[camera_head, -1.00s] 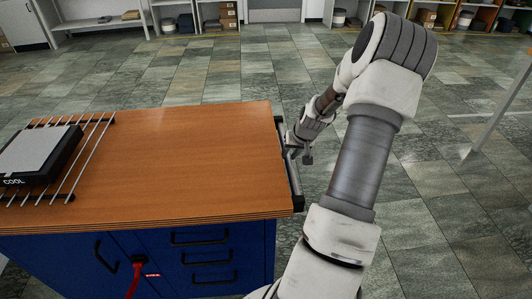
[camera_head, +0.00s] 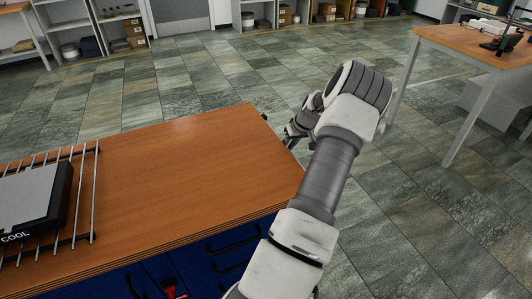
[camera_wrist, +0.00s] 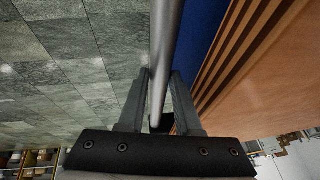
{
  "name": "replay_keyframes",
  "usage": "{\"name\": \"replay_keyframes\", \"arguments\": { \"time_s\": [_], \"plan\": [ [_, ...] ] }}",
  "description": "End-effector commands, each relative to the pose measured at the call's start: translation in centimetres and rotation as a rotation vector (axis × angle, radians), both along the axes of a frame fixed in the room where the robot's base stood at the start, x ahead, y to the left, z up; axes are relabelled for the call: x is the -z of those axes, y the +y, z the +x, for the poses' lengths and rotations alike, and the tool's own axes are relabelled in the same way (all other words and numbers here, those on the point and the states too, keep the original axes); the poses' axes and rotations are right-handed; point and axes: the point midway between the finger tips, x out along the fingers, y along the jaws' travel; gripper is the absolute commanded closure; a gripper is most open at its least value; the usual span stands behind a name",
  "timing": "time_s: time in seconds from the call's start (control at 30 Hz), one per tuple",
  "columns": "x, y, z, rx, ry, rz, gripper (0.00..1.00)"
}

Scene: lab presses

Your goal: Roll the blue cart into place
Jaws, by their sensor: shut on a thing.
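The blue cart (camera_head: 215,255) stands at the lower left in the head view, with a wooden top (camera_head: 180,180) and black drawer handles on its front. In the wrist view its blue side and layered wooden edge (camera_wrist: 245,50) fill the right. A round metal push bar (camera_wrist: 165,45) runs along that side. My gripper (camera_wrist: 157,95) is shut on this bar, with one finger on each side of it. In the head view my gripper (camera_head: 297,130) is at the cart's right end, partly hidden by my arm.
A block marked COOL (camera_head: 35,200) lies on a wire rack (camera_head: 92,190) on the cart top. A wooden table (camera_head: 460,42) with grey legs stands at the upper right. Shelves with boxes (camera_head: 125,35) line the far wall. Tiled floor between them is clear.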

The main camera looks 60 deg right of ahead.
Motion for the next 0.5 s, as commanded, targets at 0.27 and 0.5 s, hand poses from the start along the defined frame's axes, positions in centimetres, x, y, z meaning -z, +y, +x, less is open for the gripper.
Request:
{"name": "replay_keyframes", "arguments": {
  "time_s": [0.27, 0.5],
  "plan": [
    [0.5, 0.0, -0.1, -0.023, -0.005, 0.044, 1.00],
    [0.4, -0.5, -0.4, -0.020, -0.005, 0.038, 1.00]
  ]
}}
